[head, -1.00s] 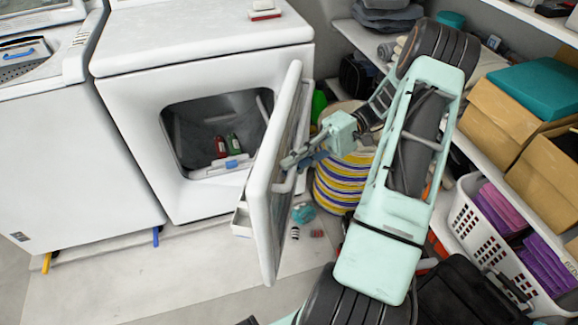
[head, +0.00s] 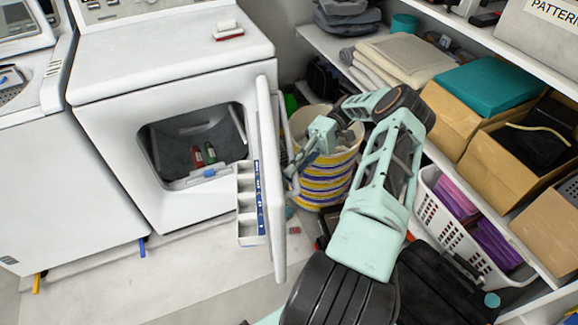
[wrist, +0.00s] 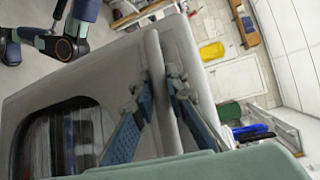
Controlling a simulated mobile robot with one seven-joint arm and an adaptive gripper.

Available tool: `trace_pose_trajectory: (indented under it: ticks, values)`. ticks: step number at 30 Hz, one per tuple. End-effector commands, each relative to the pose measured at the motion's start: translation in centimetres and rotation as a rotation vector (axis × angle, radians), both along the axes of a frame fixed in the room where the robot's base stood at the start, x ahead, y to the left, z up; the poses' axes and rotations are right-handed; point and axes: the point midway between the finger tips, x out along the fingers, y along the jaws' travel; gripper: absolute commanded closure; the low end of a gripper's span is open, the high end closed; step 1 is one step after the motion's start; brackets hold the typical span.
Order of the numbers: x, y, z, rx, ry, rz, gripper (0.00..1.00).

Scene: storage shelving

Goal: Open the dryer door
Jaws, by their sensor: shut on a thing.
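The white dryer (head: 170,110) stands at the back left with its dark drum opening uncovered. Its dryer door (head: 277,215) stands well open, swung out from the right side of the opening and seen nearly edge-on. White compartments show on its inner side. My gripper (head: 291,176) is at the door's right side, partly hidden by the door. A dark window shows in the panel at left.
A striped basket (head: 325,180) stands right behind my gripper. A black case (head: 440,285) lies on the floor beside my arm. The floor (head: 170,285) in front of the dryer is clear.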

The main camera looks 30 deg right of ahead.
Motion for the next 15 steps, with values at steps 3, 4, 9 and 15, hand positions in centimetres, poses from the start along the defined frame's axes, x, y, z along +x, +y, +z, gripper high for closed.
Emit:
trace_pose_trajectory:
  ticks: [3, 4, 9, 15]
  values:
    - [0.18, -0.28, 0.35, 0.003, -0.004, 0.006, 1.0]
    - [0.18, -0.33, 0.33, 0.003, -0.004, 0.007, 1.0]
    - [0.17, -0.47, 0.25, 0.002, -0.005, 0.012, 1.0]
    - [0.18, -0.48, 0.22, 0.002, -0.005, 0.012, 1.0]
